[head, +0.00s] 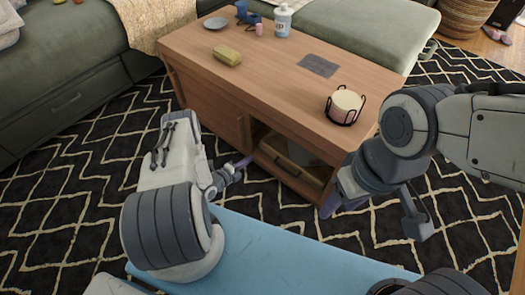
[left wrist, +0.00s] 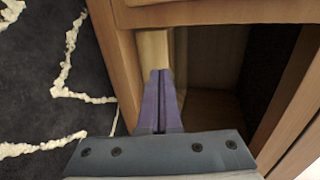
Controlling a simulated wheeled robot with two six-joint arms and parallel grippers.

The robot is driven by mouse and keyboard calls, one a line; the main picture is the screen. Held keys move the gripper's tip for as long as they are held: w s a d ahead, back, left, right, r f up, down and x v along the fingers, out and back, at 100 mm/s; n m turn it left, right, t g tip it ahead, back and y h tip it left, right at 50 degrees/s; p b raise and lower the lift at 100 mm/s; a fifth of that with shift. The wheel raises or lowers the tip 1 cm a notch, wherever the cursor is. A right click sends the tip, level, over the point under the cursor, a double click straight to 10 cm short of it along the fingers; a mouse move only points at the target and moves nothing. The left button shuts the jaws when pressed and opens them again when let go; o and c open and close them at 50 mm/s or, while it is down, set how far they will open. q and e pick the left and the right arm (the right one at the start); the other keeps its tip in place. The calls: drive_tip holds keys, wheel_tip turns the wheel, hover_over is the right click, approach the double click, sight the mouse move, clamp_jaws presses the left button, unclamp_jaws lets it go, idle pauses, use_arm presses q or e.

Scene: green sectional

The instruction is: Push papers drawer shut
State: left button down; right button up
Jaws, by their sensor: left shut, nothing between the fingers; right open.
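The drawer (head: 268,153) is a light wood box in the open front bay of the wooden coffee table, with a dark handle on its front. Something pale, perhaps papers, shows inside it. How far it stands out is hard to judge. My left gripper (head: 244,162) is shut and empty, at the left end of the drawer bay. In the left wrist view its purple fingers (left wrist: 159,100) lie together, pointing at a pale wood edge (left wrist: 154,52) beside a dark cavity; contact is unclear. My right gripper (head: 331,204) is open near the bay's right end, partly hidden by its arm.
The coffee table (head: 285,85) bears a candle in a black holder (head: 344,106), a yellow box (head: 228,56), a bottle (head: 283,20), a plate (head: 215,23) and a dark flat mat (head: 318,66). A green sofa (head: 60,80) stands left. Patterned rug (head: 60,200) covers the floor.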

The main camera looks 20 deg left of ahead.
sight(267, 146)
use_arm(q)
drive_tip(key=b+x, duration=0.3)
drive_tip(key=x, duration=0.5)
drive_tip(key=shift+d+r+b, duration=0.1)
drive_tip(key=shift+r+b, duration=0.1)
drive_tip(key=shift+b, duration=0.15)
drive_tip(key=shift+w+d+r, duration=0.15)
drive_tip(key=shift+w+d, duration=0.05)
drive_tip(key=shift+w, duration=0.4)
drive_tip(key=w, duration=0.1)
drive_tip(key=w+d+b, duration=0.1)
drive_tip(key=w, duration=0.2)
drive_tip(key=shift+w+d+b, duration=0.35)
drive_tip(key=shift+b, duration=0.05)
drive_tip(key=shift+w+r, duration=0.1)
